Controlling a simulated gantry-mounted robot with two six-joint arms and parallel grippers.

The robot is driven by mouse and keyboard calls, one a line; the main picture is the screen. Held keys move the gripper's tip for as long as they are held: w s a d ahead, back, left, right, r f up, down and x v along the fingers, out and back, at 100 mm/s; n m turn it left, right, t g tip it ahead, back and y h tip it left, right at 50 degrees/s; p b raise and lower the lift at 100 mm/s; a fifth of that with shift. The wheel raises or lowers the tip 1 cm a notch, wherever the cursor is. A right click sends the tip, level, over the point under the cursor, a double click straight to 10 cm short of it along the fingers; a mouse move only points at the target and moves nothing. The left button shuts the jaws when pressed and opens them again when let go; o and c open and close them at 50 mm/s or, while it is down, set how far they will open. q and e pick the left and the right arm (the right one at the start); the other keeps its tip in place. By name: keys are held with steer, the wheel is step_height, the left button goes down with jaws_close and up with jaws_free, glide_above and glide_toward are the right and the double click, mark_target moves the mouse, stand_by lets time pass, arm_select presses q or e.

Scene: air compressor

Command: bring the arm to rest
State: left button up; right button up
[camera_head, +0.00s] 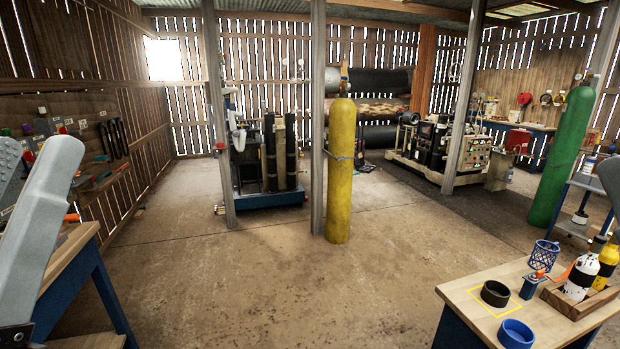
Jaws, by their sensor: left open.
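My left arm (42,225) comes in at the left edge as pale grey links, folded and pointing downward. It is in front of a wooden bench at the left. My left gripper (17,335) is at the bottom left corner, mostly cut off by the frame; it is open, and I see nothing held in it. Of my right arm only a grey sliver (611,175) shows at the right edge. My right gripper is out of view.
A wooden workbench (462,292) at the lower right bears a black ring (495,293), a blue ring (515,334), a blue mesh cup (544,255) and bottles in a wooden holder. A yellow cylinder (341,180) and a green cylinder (563,160) stand beyond. The middle floor is clear.

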arm_select(q)
step_height(320, 180, up, 37)
steer(key=h+p, duration=0.1)
steer(key=p, duration=3.7)
steer(key=shift+w+d+m+h, duration=0.2)
steer(key=shift+d+m+h, duration=0.1)
steer(key=shift+d+m, duration=0.1)
arm_select(e)
step_height(320, 180, up, 38)
arm_select(q)
steer(key=shift+a+r, duration=0.1)
arm_select(e)
steer(key=shift+f, duration=0.1)
